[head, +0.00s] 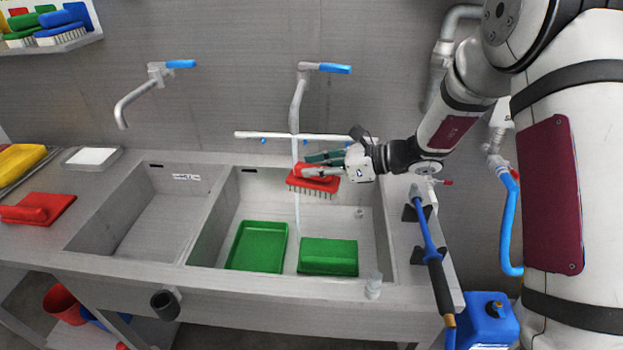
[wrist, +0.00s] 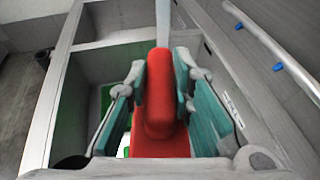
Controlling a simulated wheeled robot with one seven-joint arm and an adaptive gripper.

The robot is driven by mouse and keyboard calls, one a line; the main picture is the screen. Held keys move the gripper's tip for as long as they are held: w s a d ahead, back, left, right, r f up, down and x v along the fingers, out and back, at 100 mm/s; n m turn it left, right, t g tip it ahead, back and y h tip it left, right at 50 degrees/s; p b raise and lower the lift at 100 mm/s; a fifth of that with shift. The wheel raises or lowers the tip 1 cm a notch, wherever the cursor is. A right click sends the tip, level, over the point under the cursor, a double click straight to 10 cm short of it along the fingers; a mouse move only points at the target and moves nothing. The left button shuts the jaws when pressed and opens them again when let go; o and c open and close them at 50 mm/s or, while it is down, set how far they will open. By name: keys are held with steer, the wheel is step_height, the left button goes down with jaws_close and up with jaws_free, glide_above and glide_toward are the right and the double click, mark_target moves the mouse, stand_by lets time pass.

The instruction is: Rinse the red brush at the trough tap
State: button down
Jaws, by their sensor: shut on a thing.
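The red brush (head: 315,183) is held over the right basin of the trough (head: 375,230), bristles facing down. In the wrist view the red brush (wrist: 160,95) sits between both fingers. My gripper (head: 325,165) is shut on its handle; the fingers also show in the wrist view (wrist: 160,90). The trough tap (head: 299,100) with a blue lever (head: 335,69) stands behind the basin. A thin pale stream (head: 297,215) runs down from the tap beside the brush's left end. Whether it touches the bristles I cannot tell.
The left basin (head: 150,205) is empty under a second tap (head: 140,95). A blue spray wand (head: 425,225) lies at the right edge. A white rail (head: 265,135) runs behind the basin.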

mark_target(339, 183)
steer(key=shift+s+d+p, duration=1.4)
steer(key=shift+s+d, duration=1.15)
steer(key=shift+s, duration=0.2)
steer(key=shift+r, duration=0.1)
steer(key=s+d+r+p, duration=0.3)
steer(key=r, duration=0.1)
steer(key=shift+s+d, duration=0.2)
steer(key=shift+s, duration=0.1)
